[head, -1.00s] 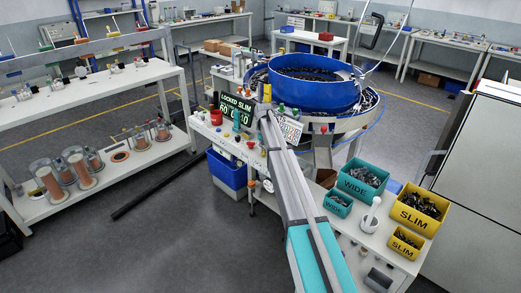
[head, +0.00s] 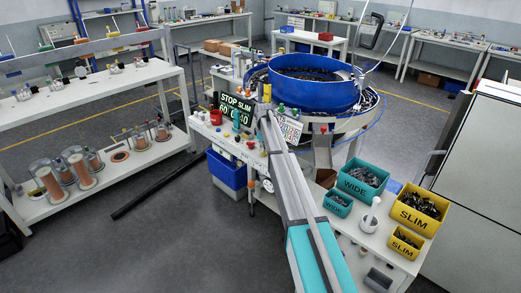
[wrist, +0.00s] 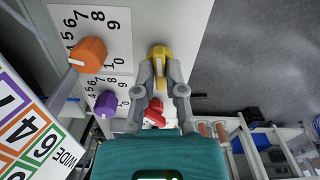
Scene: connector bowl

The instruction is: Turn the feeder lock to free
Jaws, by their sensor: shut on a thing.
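In the wrist view my gripper (wrist: 161,80) is shut on a yellow knob (wrist: 159,54), which stands between the fingertips on the pale panel; I take it to be the feeder lock. A red part (wrist: 152,113) shows between the fingers, closer to the palm; the fingers partly hide it. My arm reaches to the panel there and hides the knob and fingertips. The lock's own markings are not visible.
An orange dial (wrist: 88,53) and a purple dial (wrist: 106,103) with number cards sit left of my gripper. A "WIDE" card (wrist: 45,140) is at lower left. The blue bowl (head: 312,95) stands behind the panel; teal bins (head: 358,189) and yellow bins (head: 413,218) stand right.

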